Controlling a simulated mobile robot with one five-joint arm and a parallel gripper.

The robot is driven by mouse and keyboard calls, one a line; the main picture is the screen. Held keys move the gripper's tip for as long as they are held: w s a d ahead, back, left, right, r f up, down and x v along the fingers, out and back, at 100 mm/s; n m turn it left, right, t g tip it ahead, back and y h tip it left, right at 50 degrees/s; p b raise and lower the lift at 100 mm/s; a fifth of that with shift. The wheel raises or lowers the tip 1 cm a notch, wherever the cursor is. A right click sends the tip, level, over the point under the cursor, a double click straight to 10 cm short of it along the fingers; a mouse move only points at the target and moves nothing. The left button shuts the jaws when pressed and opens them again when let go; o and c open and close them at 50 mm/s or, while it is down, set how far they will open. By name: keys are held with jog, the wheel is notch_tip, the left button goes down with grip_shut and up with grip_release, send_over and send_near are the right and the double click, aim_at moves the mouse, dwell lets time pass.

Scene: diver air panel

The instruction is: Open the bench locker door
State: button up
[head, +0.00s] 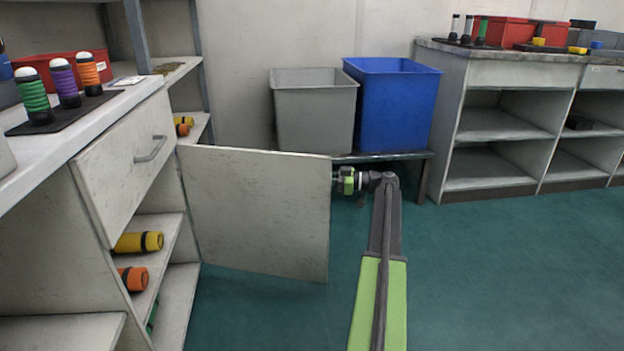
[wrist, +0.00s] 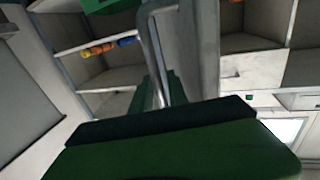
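The bench locker door (head: 258,212) is a pale scuffed panel standing swung wide open from the left bench, its free edge towards the middle of the head view. My gripper (head: 346,180) is at that free edge, near its top. In the wrist view, the bent metal door handle (wrist: 152,45) runs down between the green fingers of my gripper (wrist: 162,100), which appear shut on it. The near finger hides the handle's lower end. The handle is hidden behind the door in the head view.
The left bench has a drawer (head: 128,155) above open shelves holding a yellow cylinder (head: 138,242) and an orange one (head: 133,278). Grey (head: 314,112) and blue (head: 392,105) bins stand on a low rack behind. Green floor (head: 500,270) is clear on the right.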

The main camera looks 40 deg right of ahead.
jog(key=v, duration=1.6)
jog(key=shift+s, duration=0.1)
jog(key=shift+c, duration=0.2)
